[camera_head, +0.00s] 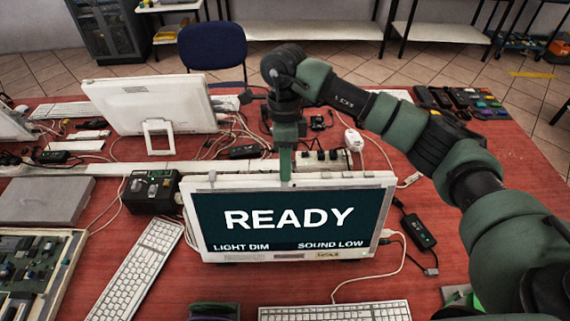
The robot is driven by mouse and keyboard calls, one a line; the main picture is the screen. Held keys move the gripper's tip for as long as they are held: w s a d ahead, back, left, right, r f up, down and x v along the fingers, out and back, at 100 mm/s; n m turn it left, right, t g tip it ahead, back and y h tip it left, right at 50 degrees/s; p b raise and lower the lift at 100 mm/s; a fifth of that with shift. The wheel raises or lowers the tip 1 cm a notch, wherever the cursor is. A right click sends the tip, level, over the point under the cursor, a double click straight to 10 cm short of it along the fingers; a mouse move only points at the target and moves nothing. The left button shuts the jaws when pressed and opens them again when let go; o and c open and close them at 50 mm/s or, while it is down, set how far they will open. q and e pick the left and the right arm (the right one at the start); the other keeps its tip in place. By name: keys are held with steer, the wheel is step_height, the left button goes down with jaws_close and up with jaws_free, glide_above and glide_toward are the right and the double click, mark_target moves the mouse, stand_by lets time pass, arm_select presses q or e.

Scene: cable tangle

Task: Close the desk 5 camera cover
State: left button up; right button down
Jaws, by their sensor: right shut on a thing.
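The desk monitor (288,218) stands upright in front of me, its white frame around a dark screen reading "READY", "LIGHT DIM" and "SOUND LOW". My right gripper (286,177) reaches down from above, with its green fingers at the middle of the monitor's top edge. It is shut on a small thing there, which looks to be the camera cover. The fingers hide it, so I cannot tell whether the cover is open or closed. My left gripper is not in view.
A white keyboard (137,270) lies left of the monitor, and another keyboard (335,312) in front. A black box (152,192) stands at the monitor's left. A second monitor (148,105) faces away behind. Loose cables and a black adapter (418,231) lie on the red table (445,265).

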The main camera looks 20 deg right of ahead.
steer(key=shift+d+f+b, duration=0.1)
steer(key=shift+d+b, duration=0.2)
steer(key=shift+b, duration=0.05)
steer(key=shift+s+d+b, duration=0.25)
steer(key=shift+d+b, duration=0.4)
steer(key=shift+d, duration=0.25)
steer(key=c, duration=1.4)
jaws_free()
steer(key=shift+o, duration=0.6)
steer(key=shift+s+d, duration=0.1)
steer(key=shift+d, duration=0.05)
